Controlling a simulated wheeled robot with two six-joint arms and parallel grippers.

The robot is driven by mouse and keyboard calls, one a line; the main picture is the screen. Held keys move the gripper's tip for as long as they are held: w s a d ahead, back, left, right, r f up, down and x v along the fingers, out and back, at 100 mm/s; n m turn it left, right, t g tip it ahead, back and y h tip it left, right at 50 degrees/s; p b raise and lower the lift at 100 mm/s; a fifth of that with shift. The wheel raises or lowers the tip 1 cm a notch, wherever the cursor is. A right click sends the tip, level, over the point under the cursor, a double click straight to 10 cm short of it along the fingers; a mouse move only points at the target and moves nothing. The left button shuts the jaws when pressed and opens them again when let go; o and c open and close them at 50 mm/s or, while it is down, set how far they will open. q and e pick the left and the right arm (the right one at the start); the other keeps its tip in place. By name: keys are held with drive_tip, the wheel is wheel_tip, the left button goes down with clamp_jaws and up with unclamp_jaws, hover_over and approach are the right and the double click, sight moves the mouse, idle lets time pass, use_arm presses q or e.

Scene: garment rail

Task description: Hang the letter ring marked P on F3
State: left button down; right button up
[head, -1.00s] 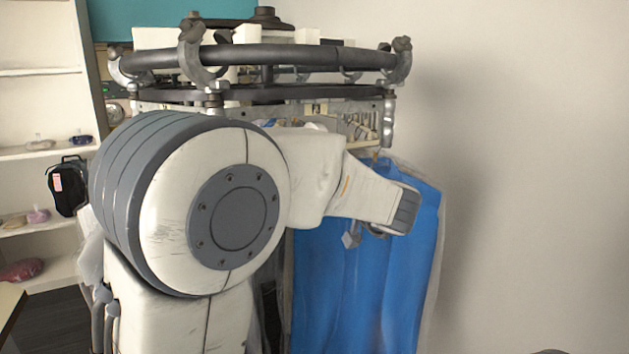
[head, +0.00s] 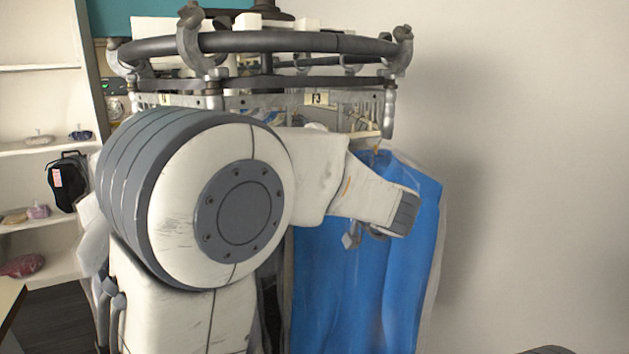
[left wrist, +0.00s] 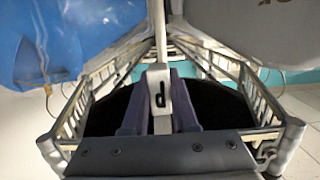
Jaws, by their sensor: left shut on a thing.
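The letter ring (left wrist: 157,88) is a pale tag whose letter shows upside down, like a "d", in the left wrist view. My left gripper (left wrist: 158,112) is shut on it, with one dark finger on each side. In the head view my left arm covers the middle, and I cannot make out the fingertips or the ring there. The F3 label (head: 317,98) is on the plate under the round rail, just above my left arm. What lies directly below the label is partly hidden by the arm. My right gripper is not in view.
The dark round rail (head: 270,42) with grey clamps stands above my arm. A blue garment (head: 335,290) hangs at right behind my wrist, and its blue also shows in the left wrist view (left wrist: 50,45). Shelves stand at left. The wall side at right is clear.

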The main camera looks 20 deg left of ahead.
use_arm(q)
drive_tip(key=c, duration=0.6)
unclamp_jaws()
drive_tip(key=b+v, duration=0.4)
drive_tip(key=v, duration=0.6)
drive_tip(key=shift+s+d, duration=0.15)
drive_tip(key=shift+d, duration=0.05)
drive_tip(key=shift+o, duration=1)
